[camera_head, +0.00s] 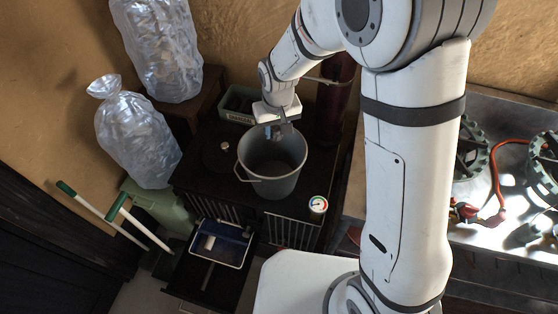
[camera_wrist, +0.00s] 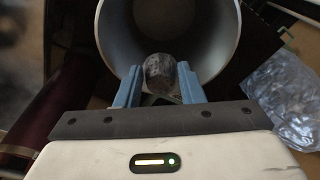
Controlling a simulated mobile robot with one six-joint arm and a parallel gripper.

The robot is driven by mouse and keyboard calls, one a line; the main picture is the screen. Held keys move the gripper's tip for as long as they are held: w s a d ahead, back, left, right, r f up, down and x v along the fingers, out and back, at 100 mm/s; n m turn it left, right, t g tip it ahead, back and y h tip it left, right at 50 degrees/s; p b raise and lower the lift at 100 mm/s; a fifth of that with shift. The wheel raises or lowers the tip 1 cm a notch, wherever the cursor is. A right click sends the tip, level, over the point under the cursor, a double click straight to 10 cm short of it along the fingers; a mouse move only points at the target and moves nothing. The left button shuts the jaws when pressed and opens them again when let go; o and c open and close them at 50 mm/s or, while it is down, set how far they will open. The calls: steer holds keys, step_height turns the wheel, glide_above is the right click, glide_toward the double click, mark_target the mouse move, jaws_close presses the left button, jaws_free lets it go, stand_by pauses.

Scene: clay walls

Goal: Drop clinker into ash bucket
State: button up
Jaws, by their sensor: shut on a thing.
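The ash bucket (camera_head: 272,167) is a grey metal pail with a wire handle, upright on a black stove top. My gripper (camera_head: 280,130) points down over the far part of its mouth. In the wrist view my gripper (camera_wrist: 160,85) has its two blue fingers shut on the clinker (camera_wrist: 160,74), a dark grey, rough lump. The bucket (camera_wrist: 112,20) opens behind and below the lump in that view. In the head view the clinker is too small and shaded to make out clearly. The bucket's floor shows no clear contents.
A green labelled box (camera_head: 238,104) stands behind the bucket on the stove. A round dial (camera_head: 318,204) sits at the front right corner. Clear plastic bags (camera_head: 137,135) stand at left.

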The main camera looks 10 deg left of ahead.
mark_target(279, 138)
steer(key=f, duration=0.1)
steer(key=f+b, duration=0.1)
steer(key=f, duration=0.1)
steer(key=shift+w+d+f+b, duration=0.2)
steer(key=shift+w+f+b, duration=0.05)
steer(key=shift+f+b, duration=0.15)
steer(key=shift+s+f+b, duration=0.1)
steer(key=shift+f+b, duration=0.25)
steer(key=shift+f, duration=0.25)
steer(key=o, duration=1.1)
steer(key=r, duration=0.5)
steer(key=s+r, duration=0.1)
steer(key=r, duration=0.1)
steer(key=shift+d+r+b, duration=0.3)
steer(key=shift+r+b, duration=0.05)
steer(key=shift+r, duration=0.05)
